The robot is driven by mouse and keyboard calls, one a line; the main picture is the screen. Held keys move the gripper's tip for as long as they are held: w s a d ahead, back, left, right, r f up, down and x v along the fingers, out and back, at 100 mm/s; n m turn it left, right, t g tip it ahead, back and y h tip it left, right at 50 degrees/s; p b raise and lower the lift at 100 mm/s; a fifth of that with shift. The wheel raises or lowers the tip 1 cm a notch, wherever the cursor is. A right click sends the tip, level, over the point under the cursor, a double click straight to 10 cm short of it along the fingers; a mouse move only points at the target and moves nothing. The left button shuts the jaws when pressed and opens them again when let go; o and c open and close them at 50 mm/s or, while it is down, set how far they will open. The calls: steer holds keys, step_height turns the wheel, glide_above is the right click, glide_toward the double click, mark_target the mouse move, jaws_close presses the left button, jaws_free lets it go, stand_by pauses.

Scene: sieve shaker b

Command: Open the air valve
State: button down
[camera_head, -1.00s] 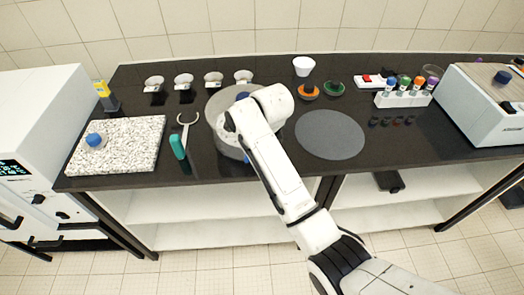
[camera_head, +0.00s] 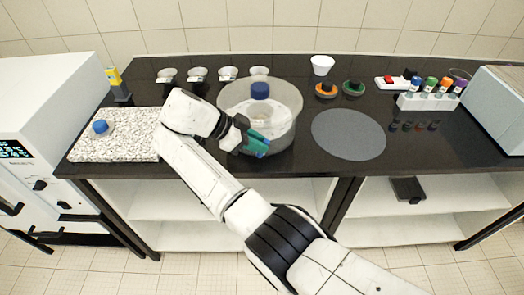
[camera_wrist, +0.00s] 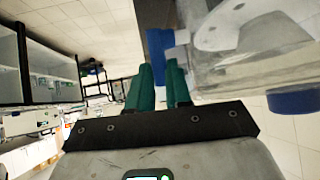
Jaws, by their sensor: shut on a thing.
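The air valve is a blue handle (camera_wrist: 157,46) on a short clear stem at the side of a glass vessel (camera_head: 287,95). The vessel also fills the upper right of the wrist view (camera_wrist: 225,75). A blue knob (camera_head: 260,91) tops its lid. My gripper (camera_head: 260,145) is at the front of the vessel, low on its wall. In the wrist view its two teal fingers (camera_wrist: 160,68) are shut on the blue handle, whose far end shows beyond the fingertips. In the head view the fingers mostly cover the handle.
A speckled slab (camera_head: 120,147) with a blue knob (camera_head: 100,126) lies left. Several small cups (camera_head: 228,73) stand behind the vessel. A grey disc (camera_head: 348,134) lies to its right. A rack of coloured tubes (camera_head: 428,102) stands farther right. The bench front edge is close below my gripper.

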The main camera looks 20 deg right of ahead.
steer(key=shift+w+a+f+g+h+b, duration=0.1)
steer(key=shift+a+f+g+h+b, duration=0.15)
steer(key=shift+h+b, duration=0.5)
steer(key=shift+w+a+f+g+h+b, duration=0.15)
steer(key=shift+a+h+b, duration=0.2)
steer(key=shift+h+b, duration=0.4)
steer(key=shift+r, duration=0.1)
steer(key=c, duration=1.3)
jaws_free()
steer(key=shift+a, duration=0.1)
steer(key=shift+c, duration=0.2)
steer(key=shift+r, duration=0.1)
